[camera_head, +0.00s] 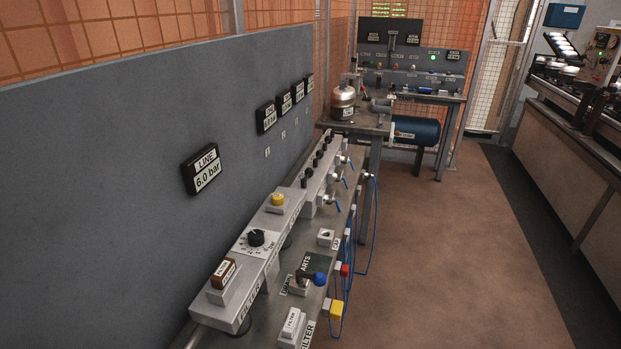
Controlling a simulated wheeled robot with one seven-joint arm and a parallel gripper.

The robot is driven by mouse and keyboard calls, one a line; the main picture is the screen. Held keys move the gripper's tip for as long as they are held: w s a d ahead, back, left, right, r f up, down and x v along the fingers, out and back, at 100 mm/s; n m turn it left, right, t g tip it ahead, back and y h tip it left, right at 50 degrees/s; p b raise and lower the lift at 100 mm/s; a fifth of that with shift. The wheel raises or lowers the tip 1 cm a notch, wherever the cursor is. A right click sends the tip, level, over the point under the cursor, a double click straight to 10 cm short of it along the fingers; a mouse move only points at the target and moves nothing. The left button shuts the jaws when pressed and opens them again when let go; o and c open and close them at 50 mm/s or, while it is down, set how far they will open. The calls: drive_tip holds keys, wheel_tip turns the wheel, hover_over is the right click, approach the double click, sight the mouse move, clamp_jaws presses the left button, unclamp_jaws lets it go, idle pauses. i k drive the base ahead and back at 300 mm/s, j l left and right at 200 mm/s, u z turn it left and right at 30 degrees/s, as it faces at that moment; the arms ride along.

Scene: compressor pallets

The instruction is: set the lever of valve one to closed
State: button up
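A grey manifold (318,181) with a row of black knobs runs along the wall bench. On its right side sit several small valves with pale levers, the nearest one (332,203) lowest in the picture. Wall numbers begin with a 1 (267,152) at the near end, so this nearest valve may be valve one; its own label is not readable. The lever is too small to tell whether it stands open or closed. My gripper is not in view.
A line gauge (202,169) reads 6.0 bar. A brown block (223,273), black dial (256,238) and yellow button (277,200) stand on the near unit. Blue hoses (372,225) hang off the bench's right edge. The floor (450,250) right of it is clear.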

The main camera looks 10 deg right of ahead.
sight(309, 172)
drive_tip(key=i+l+z, duration=0.1)
drive_tip(key=i+l, duration=0.5)
drive_tip(key=l, duration=0.25)
drive_tip(key=i+l+z, duration=0.1)
drive_tip(key=i+l, duration=0.55)
drive_tip(key=l, duration=0.1)
